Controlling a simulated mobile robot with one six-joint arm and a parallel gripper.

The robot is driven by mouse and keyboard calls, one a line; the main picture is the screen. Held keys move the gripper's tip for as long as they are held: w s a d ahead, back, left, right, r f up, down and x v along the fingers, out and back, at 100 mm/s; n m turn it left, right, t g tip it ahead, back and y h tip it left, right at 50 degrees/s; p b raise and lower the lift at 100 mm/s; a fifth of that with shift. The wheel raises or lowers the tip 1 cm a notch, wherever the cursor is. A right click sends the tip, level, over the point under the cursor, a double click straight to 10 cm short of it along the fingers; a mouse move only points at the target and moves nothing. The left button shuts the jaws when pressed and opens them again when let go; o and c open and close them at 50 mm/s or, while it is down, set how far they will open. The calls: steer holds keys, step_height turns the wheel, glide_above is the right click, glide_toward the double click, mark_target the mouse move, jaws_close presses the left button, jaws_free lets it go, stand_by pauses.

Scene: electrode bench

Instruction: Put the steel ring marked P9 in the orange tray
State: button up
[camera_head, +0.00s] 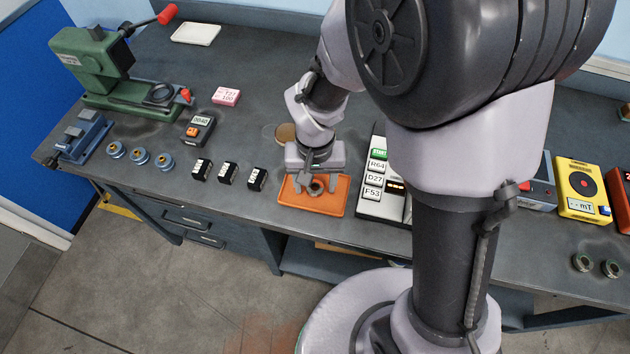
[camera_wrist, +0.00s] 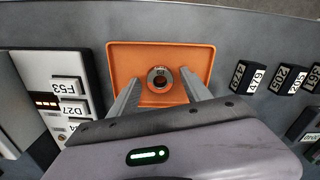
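A steel ring (camera_head: 316,188) lies in the orange tray (camera_head: 333,208) near its middle. In the wrist view the ring (camera_wrist: 150,83) lies flat on the floor of the tray (camera_wrist: 119,53), with a small mark on its face that is too small to read. My gripper (camera_wrist: 160,80) is above the tray with its fingers spread on either side of the ring, and a gap shows between each finger and the ring. In the head view my gripper (camera_head: 314,184) partly covers the tray.
A white panel with labels (camera_head: 376,206) stands close right of the tray. Several black labelled blocks (camera_head: 256,179) stand to its left. Two more rings (camera_head: 582,262) lie at the far right of the bench. Blue spools (camera_head: 139,156) and a green press (camera_head: 95,65) are at left.

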mark_target(319, 188)
steer(key=shift+r, duration=0.1)
step_height(319, 188, up, 15)
steer(key=p, duration=0.5)
steer(key=s+d+r+m+t+y, duration=0.2)
steer(key=s+d+r+t, duration=0.3)
steer(key=s+r, duration=0.6)
steer(key=shift+s+d+r+m+t, duration=0.15)
steer(key=shift+d+r+m+t, duration=0.25)
steer(key=shift+d+m, duration=0.45)
